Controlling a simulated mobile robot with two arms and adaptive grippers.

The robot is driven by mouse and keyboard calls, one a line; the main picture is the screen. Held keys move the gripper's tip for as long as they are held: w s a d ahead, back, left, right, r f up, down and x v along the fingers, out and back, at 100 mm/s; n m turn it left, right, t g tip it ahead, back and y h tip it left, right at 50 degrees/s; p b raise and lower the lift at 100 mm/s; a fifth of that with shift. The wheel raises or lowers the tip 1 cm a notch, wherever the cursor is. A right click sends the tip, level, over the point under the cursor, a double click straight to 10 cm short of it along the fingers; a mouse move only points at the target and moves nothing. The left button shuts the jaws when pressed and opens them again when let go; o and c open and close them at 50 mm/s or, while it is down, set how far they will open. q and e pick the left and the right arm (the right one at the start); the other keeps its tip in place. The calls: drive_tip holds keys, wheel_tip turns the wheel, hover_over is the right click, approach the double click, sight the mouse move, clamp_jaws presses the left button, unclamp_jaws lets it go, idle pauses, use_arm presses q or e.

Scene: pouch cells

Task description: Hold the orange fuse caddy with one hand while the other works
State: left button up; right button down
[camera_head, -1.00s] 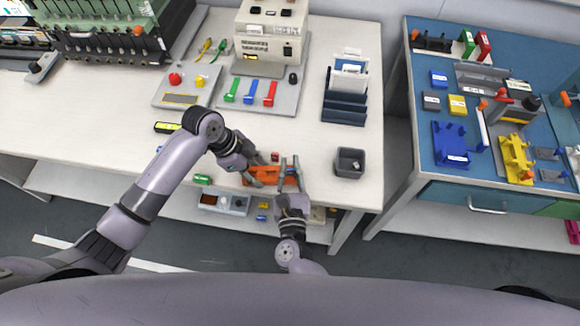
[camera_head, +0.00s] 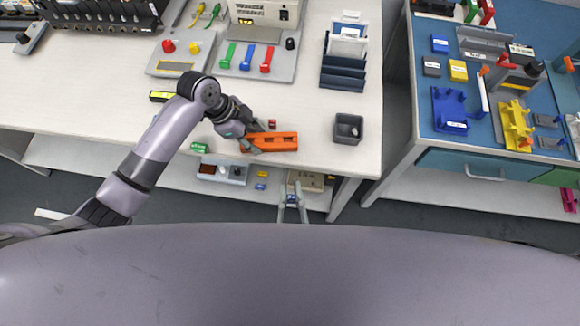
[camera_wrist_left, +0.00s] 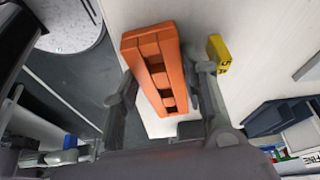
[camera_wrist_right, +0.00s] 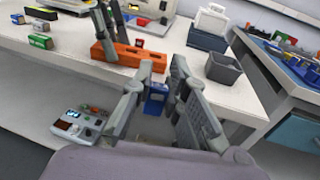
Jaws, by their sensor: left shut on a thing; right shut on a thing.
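The orange fuse caddy (camera_head: 275,141) lies at the front edge of the white table. My left gripper (camera_head: 247,142) is shut on its left end. In the left wrist view the caddy (camera_wrist_left: 157,62) sits between the fingers (camera_wrist_left: 160,110), with several slots in its upper face. My right gripper (camera_head: 293,198) is in front of the table edge, apart from the caddy. In the right wrist view its fingers (camera_wrist_right: 157,85) are shut on a small blue block (camera_wrist_right: 156,98). A red block (camera_head: 272,124) stands just behind the caddy. A green block (camera_head: 199,147) lies left of it.
A grey open bin (camera_head: 347,129) stands right of the caddy. A dark blue rack (camera_head: 343,74) is behind it. A panel with coloured switches (camera_head: 249,60) is at the back. Below the table edge, a shelf holds a grey device (camera_head: 223,172). A blue-topped bench (camera_head: 425,120) stands right.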

drive_tip(key=shift+s, duration=0.6)
use_arm(q)
drive_tip(key=o, duration=1.3)
drive_tip(key=v, duration=1.2)
drive_tip(key=shift+f, duration=0.1)
